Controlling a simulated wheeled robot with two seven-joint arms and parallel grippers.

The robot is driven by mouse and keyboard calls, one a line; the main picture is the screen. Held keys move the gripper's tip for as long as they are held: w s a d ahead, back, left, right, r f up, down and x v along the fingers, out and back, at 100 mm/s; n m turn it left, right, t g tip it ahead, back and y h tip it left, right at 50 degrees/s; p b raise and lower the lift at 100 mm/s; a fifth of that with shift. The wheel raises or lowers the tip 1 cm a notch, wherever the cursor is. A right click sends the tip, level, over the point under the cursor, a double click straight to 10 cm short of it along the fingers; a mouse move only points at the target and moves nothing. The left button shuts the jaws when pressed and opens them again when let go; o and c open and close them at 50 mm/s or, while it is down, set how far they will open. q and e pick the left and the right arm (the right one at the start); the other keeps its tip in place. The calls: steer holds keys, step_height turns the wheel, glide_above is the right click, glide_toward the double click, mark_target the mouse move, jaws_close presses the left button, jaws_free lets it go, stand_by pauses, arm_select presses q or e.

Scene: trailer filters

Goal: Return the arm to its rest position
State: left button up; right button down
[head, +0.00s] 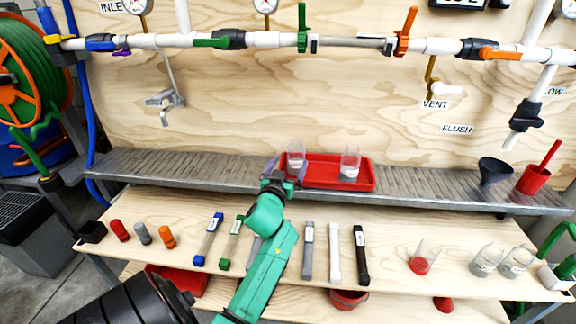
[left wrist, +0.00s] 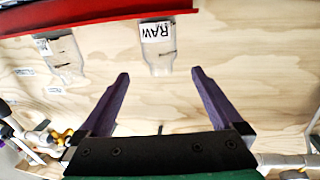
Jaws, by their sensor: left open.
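My left gripper (head: 287,170) reaches up from the bottom of the head view to the front edge of the red tray. Its purple fingers are open, and in the left wrist view (left wrist: 160,76) the gap between them is empty. A clear bottle (head: 296,158) stands in the tray just beyond the fingers. In the left wrist view the bottle labelled RAW (left wrist: 157,52) appears upside down, ahead of the fingertips and apart from them. A second clear bottle (head: 350,162) stands to the right in the tray. My right gripper is not in view.
The red tray (head: 365,184) rests on a grey metal shelf (head: 430,183). Pipes with valves (head: 405,35) cross the back wall.

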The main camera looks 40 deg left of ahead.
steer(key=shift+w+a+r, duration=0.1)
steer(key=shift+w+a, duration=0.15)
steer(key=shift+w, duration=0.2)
